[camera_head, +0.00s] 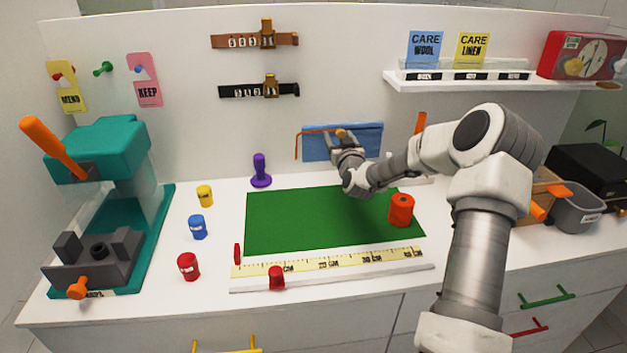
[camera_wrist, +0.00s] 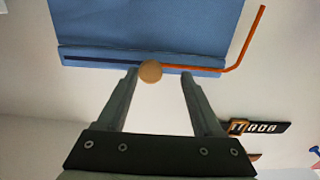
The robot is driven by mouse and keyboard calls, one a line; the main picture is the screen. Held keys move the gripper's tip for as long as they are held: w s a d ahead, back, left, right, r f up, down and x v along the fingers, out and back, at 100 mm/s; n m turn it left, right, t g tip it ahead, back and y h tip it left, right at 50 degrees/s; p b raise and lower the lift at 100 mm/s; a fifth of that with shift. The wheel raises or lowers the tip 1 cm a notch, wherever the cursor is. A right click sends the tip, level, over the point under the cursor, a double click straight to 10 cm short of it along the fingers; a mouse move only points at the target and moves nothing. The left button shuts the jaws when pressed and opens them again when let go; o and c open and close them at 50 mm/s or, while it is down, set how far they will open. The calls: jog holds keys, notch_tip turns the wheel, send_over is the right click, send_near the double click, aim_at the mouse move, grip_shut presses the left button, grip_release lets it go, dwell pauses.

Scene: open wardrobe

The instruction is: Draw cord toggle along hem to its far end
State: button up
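A blue cloth panel (camera_head: 368,140) hangs on the back wall behind the green mat. It fills the top of the wrist view (camera_wrist: 140,25). An orange cord (camera_head: 312,131) runs along its hem and hangs past the panel's left side; in the wrist view the cord (camera_wrist: 240,52) bends away at the right. A round tan toggle (camera_wrist: 151,71) sits on the hem, where cord and a dark slot (camera_wrist: 95,60) meet. My gripper (camera_wrist: 160,73) is open, its fingers either side of the toggle, which lies nearer the left finger. Contact cannot be told.
A red-orange spool (camera_head: 401,210) stands on the green mat (camera_head: 300,225) below my arm. A purple stamp-like object (camera_head: 261,171) stands left of the panel. A shelf (camera_head: 500,83) with care cards is at upper right. Black and brown number locks (camera_head: 258,90) are on the wall.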

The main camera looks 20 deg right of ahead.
jog(key=a+p, duration=0.2)
jog(key=a, duration=0.1)
jog(key=w+a+p, duration=0.1)
jog(key=a+p, duration=0.1)
jog(key=a, duration=0.1)
jog(key=shift+w+a+r, duration=0.15)
jog(key=shift+a, duration=0.25)
jog(key=s+a+f+n+g+y, duration=0.1)
jog(key=s+a, duration=0.2)
jog(key=s, duration=0.6)
jog(key=s+a+f+g+y, duration=0.1)
jog(key=s+a, duration=0.2)
jog(key=s, duration=0.6)
jog(key=shift+s+a+f+n, duration=0.2)
jog(key=shift+a+f+n, duration=0.2)
jog(key=shift+p, duration=0.3)
